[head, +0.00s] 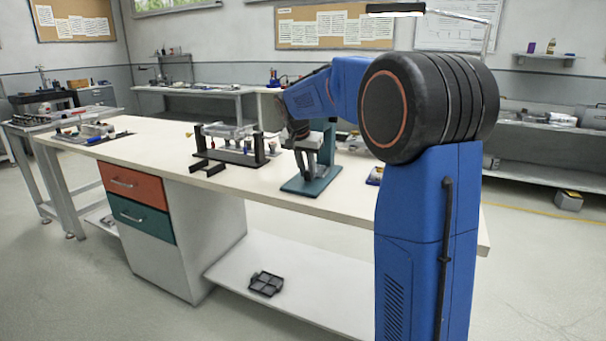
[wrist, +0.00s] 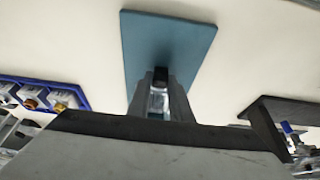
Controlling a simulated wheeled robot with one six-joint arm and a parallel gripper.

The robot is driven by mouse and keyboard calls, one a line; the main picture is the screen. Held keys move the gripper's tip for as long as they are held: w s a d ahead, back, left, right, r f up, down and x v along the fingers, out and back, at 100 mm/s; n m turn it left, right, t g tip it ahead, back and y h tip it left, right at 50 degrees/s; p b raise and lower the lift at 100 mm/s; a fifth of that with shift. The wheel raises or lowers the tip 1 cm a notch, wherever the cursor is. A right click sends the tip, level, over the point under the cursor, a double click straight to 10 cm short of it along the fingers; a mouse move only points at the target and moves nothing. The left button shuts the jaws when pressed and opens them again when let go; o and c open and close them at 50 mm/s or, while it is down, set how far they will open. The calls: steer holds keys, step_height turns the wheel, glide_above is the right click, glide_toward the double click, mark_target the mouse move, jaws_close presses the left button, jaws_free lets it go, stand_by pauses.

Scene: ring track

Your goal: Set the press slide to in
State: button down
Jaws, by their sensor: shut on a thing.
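The press has a flat teal base plate (head: 308,184) and a teal upright (head: 327,143) on the white bench. The plate also shows in the wrist view (wrist: 178,43). In the wrist view my gripper's (wrist: 160,92) grey fingers are shut on a small pale and black part, which I take to be the press slide (wrist: 159,98). The fingers and the wrist body hide most of the slide. I cannot tell how far in it stands.
A dark fixture with a clear top (head: 232,140) and a black bracket (head: 208,167) stand left of the press. A blue tray (head: 375,175) with small parts lies to the right, also in the wrist view (wrist: 45,93). The bench front between bracket and drawers is clear.

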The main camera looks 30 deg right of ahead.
steer(key=shift+w+d+r, duration=0.1)
steer(key=c, duration=1.6)
jaws_free()
steer(key=shift+d, duration=0.1)
steer(key=v, duration=1.7)
